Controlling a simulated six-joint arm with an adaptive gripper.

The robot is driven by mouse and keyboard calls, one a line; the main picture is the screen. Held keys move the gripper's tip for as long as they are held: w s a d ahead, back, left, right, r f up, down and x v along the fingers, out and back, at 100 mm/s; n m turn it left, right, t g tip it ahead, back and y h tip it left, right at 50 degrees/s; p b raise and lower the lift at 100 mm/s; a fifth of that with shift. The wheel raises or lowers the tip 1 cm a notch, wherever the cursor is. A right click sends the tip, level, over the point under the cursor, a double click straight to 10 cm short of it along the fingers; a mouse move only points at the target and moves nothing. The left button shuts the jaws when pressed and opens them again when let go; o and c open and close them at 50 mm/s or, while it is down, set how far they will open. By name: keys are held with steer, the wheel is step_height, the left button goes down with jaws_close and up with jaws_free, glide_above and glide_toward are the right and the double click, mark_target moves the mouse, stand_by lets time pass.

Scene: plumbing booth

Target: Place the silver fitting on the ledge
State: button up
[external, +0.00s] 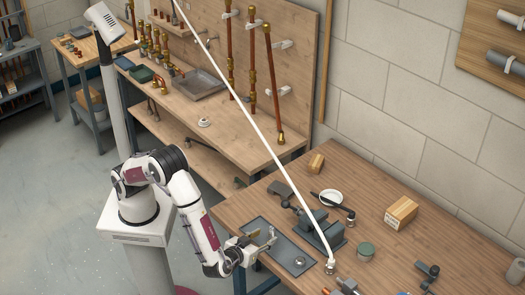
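A small round silver fitting (300,261) lies on the dark grey mat (262,228) at the front left of the wooden table. My gripper (268,238) is over the mat, to the left of and slightly behind the fitting in the picture, and apart from it. Its fingers are small here, and I cannot tell how far apart they are. A narrow wooden ledge (172,27) sticks out from the upright wooden panel at the back, with a few small pieces on it; it may be the ledge meant.
A vise (318,230), a wood block (401,212), a green-lidded tin (366,250) and a white dish (331,197) stand on the table. A long white pole (255,125) crosses the view. Copper pipes (274,90) and a metal tray (199,84) are at the back bench.

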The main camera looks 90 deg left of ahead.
mark_target(270, 234)
steer(key=shift+x, duration=2.55)
steer(key=shift+s+f, duration=0.1)
steer(key=shift+s, duration=0.05)
jaws_close()
